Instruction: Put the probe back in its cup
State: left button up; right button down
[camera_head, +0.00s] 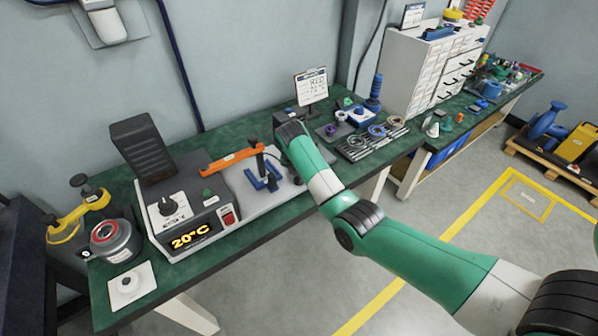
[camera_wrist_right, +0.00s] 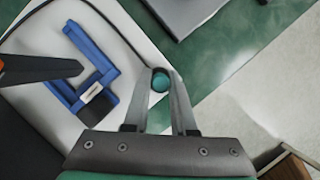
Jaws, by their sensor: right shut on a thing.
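In the right wrist view my right gripper (camera_wrist_right: 161,76) is shut on a small round teal thing (camera_wrist_right: 160,84), seen end-on, which looks like the probe. It is held at the edge of the pale base plate (camera_wrist_right: 30,105) of the test rig, next to the green bench top. Height above the plate cannot be told. In the head view my right arm reaches in from the right, and it hides the gripper's fingertips and most of what it holds. I cannot make out the probe's cup in either view. My left gripper is not in view.
A tray of rings and tools (camera_head: 372,142) lies right of my arm. A red-grey pot (camera_head: 115,243) stands at left. A written card (camera_head: 312,86) stands behind.

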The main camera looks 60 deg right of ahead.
jog(key=c, duration=0.6)
grip_release()
jog(key=shift+c, duration=0.2)
notch_tip(320, 180, up, 8)
jog(key=p, duration=0.8)
jog(key=shift+w+a, duration=0.1)
